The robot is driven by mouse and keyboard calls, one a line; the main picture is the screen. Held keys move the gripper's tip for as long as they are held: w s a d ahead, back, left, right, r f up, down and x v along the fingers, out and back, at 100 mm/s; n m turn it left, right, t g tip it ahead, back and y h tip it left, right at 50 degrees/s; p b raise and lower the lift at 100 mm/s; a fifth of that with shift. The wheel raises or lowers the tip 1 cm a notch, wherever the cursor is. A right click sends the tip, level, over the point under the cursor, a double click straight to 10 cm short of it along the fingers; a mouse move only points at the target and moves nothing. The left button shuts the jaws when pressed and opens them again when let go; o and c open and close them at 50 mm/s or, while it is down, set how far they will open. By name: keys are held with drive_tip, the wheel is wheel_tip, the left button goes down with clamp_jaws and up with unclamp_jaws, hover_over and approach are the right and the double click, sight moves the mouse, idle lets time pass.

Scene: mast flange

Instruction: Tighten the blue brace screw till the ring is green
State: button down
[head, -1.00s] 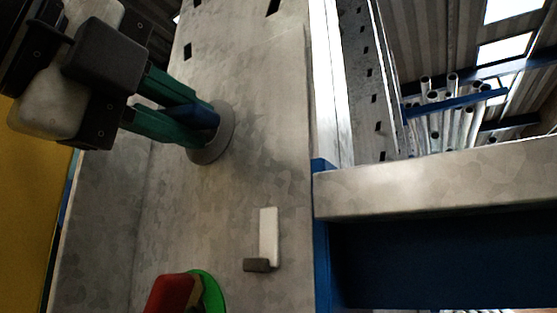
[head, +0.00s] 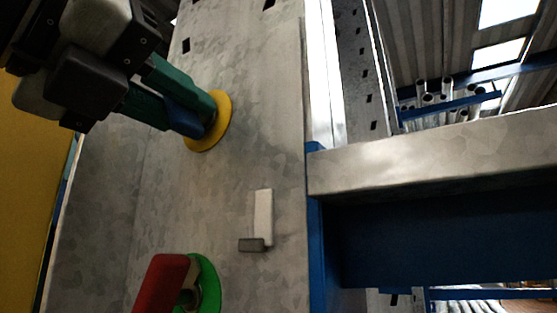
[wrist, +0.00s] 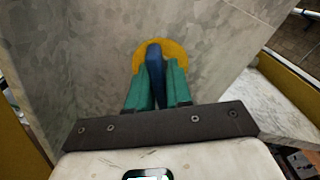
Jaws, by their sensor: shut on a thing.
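The blue brace screw (head: 184,118) stands out from the grey metal face at the upper left of the head view. The ring (head: 222,118) around its base is yellow. My gripper (head: 187,108) has its green fingers shut on the screw's blue handle. In the wrist view the blue screw (wrist: 154,62) sits between the two green fingers (wrist: 155,88), in front of the yellow ring (wrist: 176,51). The fingers hide part of the handle.
Below is a red handle (head: 163,283) with a green ring (head: 209,283). A small white bracket with a grey foot (head: 263,218) is on the same face. A blue upright (head: 315,230) and a pale beam (head: 430,155) stand to the right.

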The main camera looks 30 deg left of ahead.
sight(167, 99)
drive_tip(key=c, duration=1.1)
unclamp_jaws()
drive_tip(key=shift+s, duration=0.15)
drive_tip(key=shift+s+a, duration=0.2)
drive_tip(key=shift+s, duration=2.2)
